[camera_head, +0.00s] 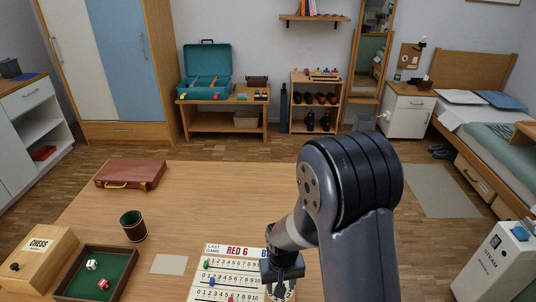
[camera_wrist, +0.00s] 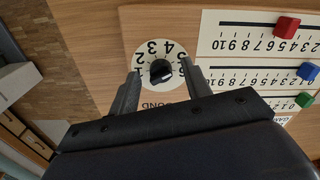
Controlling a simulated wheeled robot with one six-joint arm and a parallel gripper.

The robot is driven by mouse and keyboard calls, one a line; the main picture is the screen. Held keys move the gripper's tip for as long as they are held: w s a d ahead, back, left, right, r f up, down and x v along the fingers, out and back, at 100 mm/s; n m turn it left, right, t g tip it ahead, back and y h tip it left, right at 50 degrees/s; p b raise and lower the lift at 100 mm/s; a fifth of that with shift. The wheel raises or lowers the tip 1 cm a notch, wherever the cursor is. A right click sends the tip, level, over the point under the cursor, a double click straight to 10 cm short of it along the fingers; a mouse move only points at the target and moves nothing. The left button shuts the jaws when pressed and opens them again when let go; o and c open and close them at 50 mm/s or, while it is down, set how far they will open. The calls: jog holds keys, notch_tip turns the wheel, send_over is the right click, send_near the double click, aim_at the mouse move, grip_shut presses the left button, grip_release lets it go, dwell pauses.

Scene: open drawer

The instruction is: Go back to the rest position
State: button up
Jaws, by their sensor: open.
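My gripper (camera_head: 283,272) is low over the front of the wooden table, right of the scoreboard's number rows. In the wrist view its two fingers (camera_wrist: 161,70) are apart, with nothing gripped between them. A black knob (camera_wrist: 161,72) on a round white number dial (camera_wrist: 146,47) shows between the fingertips. I cannot tell how far above the knob the tips are. In the head view my gripper hides most of the dial.
The scoreboard (camera_head: 236,252) has red, blue and green sliders. The table's back middle (camera_head: 225,190) is clear.

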jog(key=m+p, duration=0.2)
jog(key=m, duration=0.3)
jog(key=shift+a+r, duration=0.1)
jog(key=shift+r, duration=0.05)
jog(key=shift+w+r, duration=0.1)
jog(key=shift+r, duration=0.15)
notch_tip(320, 180, up, 12)
jog(key=s, duration=0.3)
jog(key=shift+d+f, duration=0.15)
jog(key=shift+d, duration=0.3)
